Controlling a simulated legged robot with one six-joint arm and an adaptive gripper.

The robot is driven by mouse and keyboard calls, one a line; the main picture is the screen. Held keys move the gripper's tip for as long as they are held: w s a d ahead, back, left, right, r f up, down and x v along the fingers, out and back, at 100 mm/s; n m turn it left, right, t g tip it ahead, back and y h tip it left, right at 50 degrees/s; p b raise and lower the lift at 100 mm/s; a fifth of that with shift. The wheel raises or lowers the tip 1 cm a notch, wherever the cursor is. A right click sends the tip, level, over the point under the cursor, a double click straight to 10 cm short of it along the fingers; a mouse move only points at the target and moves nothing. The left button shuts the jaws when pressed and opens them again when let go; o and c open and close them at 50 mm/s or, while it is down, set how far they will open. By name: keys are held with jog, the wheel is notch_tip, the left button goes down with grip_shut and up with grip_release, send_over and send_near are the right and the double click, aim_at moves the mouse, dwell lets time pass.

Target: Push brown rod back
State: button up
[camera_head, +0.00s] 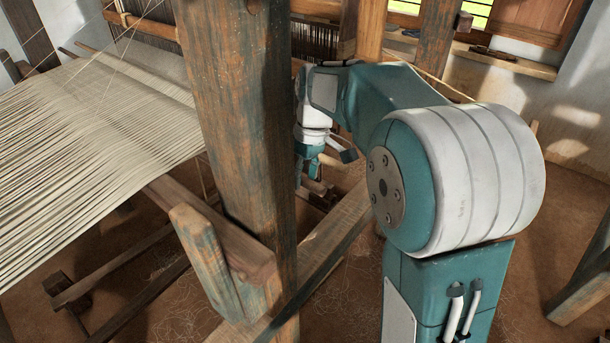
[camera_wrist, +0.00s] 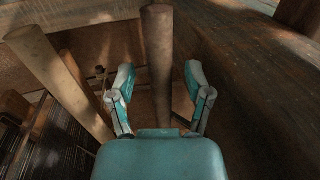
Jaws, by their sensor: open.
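In the wrist view, a brown rod (camera_wrist: 158,45) with a rounded end stands between the two fingers of my gripper (camera_wrist: 160,76). The fingers are open, one on each side of the rod, with a gap visible on both sides. The rod's lower end is hidden behind my gripper's body. In the head view, my gripper (camera_head: 308,168) points down beside the thick wooden post, which partly hides it. I cannot pick out the brown rod surely in the head view.
A paler rod (camera_wrist: 58,80) leans to the left of the brown one. A heavy beam (camera_wrist: 255,70) runs close on the right. In the head view, the weathered post (camera_head: 240,120) stands in front, with stretched warp threads (camera_head: 90,150) to its left.

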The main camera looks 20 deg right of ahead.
grip_shut()
jog(key=shift+s+a, duration=0.45)
jog(key=shift+a, duration=0.15)
jog(key=shift+c, duration=1.9)
grip_release()
jog(key=shift+f, duration=0.1)
jog(key=o, duration=0.4)
jog(key=shift+a, duration=0.1)
